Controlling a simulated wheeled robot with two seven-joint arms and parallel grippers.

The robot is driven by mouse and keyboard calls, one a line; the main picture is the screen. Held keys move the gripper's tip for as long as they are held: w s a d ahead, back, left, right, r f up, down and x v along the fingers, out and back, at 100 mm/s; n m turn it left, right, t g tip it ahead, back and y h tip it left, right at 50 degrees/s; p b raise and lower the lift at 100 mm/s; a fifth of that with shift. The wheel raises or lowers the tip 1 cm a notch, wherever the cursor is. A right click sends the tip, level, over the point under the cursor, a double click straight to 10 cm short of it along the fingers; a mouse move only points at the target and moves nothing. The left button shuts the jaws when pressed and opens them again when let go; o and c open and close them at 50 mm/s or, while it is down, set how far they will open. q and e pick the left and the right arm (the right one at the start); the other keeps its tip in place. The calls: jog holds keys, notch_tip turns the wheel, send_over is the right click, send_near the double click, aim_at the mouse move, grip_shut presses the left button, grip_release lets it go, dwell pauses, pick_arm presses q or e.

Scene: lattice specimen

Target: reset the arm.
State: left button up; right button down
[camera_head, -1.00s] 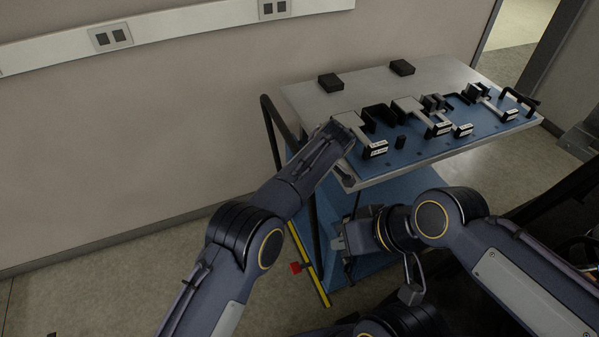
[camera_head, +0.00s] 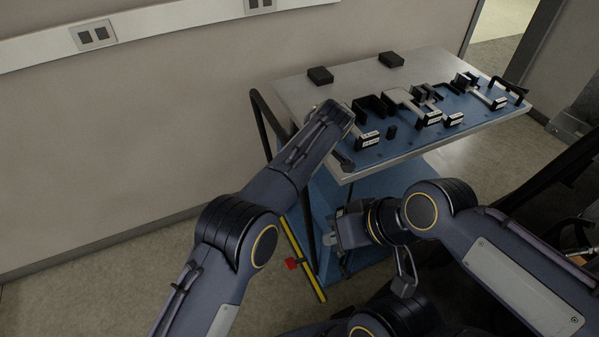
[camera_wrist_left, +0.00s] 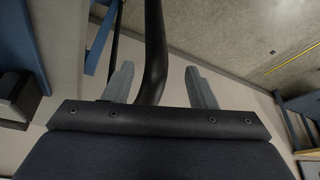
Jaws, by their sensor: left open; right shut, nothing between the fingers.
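My left arm reaches in from the left of the head view. Its wrist end (camera_head: 335,118) is over the left edge of the cart top, and its fingers are hidden there. In the left wrist view my left gripper (camera_wrist_left: 159,70) is open, its two grey fingers apart. A black cart rail (camera_wrist_left: 154,40) shows between and beyond them; I cannot tell how far away it is. My right gripper (camera_head: 332,240) is shut and empty, low beside the cart, in front of its lower blue shelf.
The cart's grey top (camera_head: 355,82) carries a blue board (camera_head: 400,146) with several black and white fixtures. Two black blocks (camera_head: 320,75) (camera_head: 391,59) lie at the back. A black handle (camera_head: 262,120) rises at the cart's left. A wall stands behind; floor is free at left.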

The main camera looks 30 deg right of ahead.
pick_arm(q)
jog(key=w+a+r+m+g+h, duration=0.1)
jog(key=w+a+r, duration=0.1)
jog(key=a+r, duration=0.9)
jog(key=w+a+r+g+h, duration=0.15)
jog(key=a+r, duration=0.55)
jog(key=a, duration=0.7)
jog(key=s+a+m+t+h, duration=0.1)
jog(key=s+a, duration=0.7)
jog(key=a, duration=0.3)
jog(key=s+a+t+h, duration=0.1)
jog(key=s+a+h, duration=0.1)
jog(key=s+a, duration=0.8)
jog(key=s+a+f+t, duration=0.2)
jog(key=s+f, duration=0.5)
jog(key=s, duration=0.5)
jog(key=shift+s+a+m, duration=0.25)
jog(key=shift+a+m, duration=0.05)
jog(key=shift+a, duration=0.1)
